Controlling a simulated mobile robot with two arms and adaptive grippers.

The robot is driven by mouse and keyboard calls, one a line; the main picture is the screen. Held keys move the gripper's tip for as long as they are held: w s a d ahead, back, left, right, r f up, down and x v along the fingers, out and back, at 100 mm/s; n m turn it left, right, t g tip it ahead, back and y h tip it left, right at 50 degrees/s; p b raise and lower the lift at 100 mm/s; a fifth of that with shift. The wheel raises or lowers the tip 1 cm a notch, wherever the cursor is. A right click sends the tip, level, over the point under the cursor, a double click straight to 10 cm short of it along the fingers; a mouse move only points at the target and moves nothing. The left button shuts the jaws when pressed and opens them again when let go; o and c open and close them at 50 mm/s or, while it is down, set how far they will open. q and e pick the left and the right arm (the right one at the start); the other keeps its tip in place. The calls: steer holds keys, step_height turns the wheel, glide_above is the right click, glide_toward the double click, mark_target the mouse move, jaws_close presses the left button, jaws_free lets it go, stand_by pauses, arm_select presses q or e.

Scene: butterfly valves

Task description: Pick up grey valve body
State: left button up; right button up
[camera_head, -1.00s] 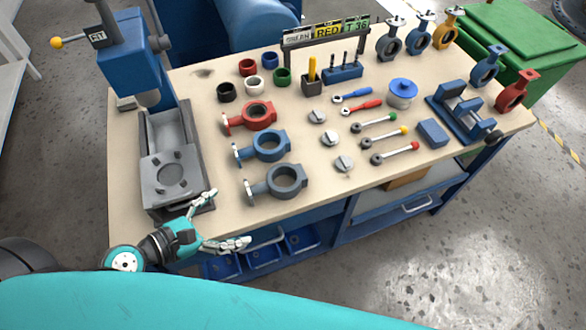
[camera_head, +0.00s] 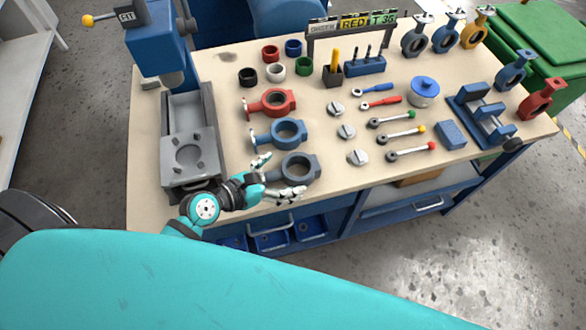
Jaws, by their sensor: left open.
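The grey valve body (camera_head: 299,168), a ring with a short neck to its left, lies on the workbench (camera_head: 222,141) near the front edge. It is the nearest of three valve bodies in a column, with the blue one (camera_head: 287,133) and the red one (camera_head: 277,102) behind it. My left gripper (camera_head: 282,176) is open and empty at the front-left of the grey valve body. Its fingers hide part of the neck. I cannot tell whether they touch it. My right gripper is not in view.
A blue and grey press (camera_head: 190,150) stands left of my gripper. Round silver discs (camera_head: 358,157) and several wrenches (camera_head: 411,152) lie to the right. A blue vise (camera_head: 481,120) stands farther right. Coloured rings (camera_head: 275,72) lie behind.

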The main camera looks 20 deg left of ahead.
mark_target(309, 162)
arm_select(q)
steer(key=x, duration=0.5)
steer(key=shift+w+a+f, duration=0.1)
steer(key=shift+a, duration=0.1)
steer(key=c, duration=1.5)
steer(key=shift+c, duration=0.6)
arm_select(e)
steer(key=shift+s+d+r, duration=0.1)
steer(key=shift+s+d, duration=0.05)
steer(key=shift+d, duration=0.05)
